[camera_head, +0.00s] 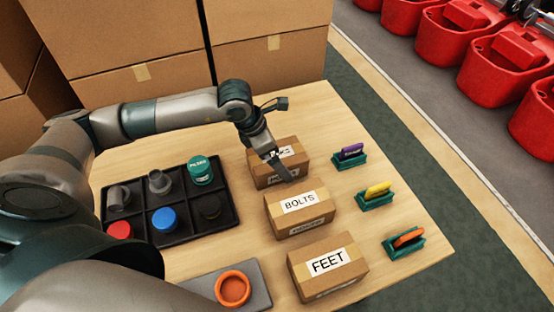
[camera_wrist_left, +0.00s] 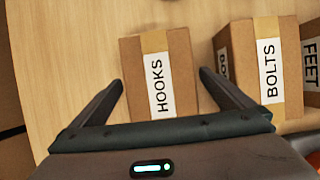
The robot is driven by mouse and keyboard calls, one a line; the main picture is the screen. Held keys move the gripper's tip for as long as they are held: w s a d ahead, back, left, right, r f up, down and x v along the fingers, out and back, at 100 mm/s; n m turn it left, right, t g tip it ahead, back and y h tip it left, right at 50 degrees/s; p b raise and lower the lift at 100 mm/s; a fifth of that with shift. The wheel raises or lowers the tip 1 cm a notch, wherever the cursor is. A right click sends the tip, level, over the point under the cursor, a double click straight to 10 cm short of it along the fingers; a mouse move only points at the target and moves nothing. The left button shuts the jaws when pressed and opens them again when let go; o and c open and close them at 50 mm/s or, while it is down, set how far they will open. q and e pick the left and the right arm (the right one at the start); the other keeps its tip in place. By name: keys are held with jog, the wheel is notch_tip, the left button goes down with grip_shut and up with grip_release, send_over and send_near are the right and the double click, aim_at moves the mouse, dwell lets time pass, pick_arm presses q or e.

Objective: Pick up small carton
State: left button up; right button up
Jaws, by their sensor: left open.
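Three small brown cartons stand in a row on the wooden table. The HOOKS carton (camera_head: 263,174) is farthest, the BOLTS carton (camera_head: 284,219) is in the middle, and the FEET carton (camera_head: 316,278) is nearest. My left gripper (camera_head: 281,168) is open over the HOOKS carton and partly hides its label. In the left wrist view the HOOKS carton (camera_wrist_left: 183,68) lies between the two spread fingers of my left gripper (camera_wrist_left: 162,79), and the BOLTS carton (camera_wrist_left: 291,70) is just right of them. I cannot tell whether the fingers touch the carton. My right gripper is out of view.
A black divided tray (camera_head: 187,232) with several cups and lidded jars is left of the cartons. Three coloured pieces in green holders (camera_head: 404,243) line the right side. An orange ring (camera_head: 232,288) lies on a grey plate. Large boxes (camera_head: 130,85) stand behind the table.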

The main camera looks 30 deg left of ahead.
pick_arm(q)
jog(key=shift+f, duration=0.2)
dwell(0.3)
jog(key=c, duration=1.3)
jog(key=shift+w+r, duration=0.1)
jog(key=shift+r, duration=0.05)
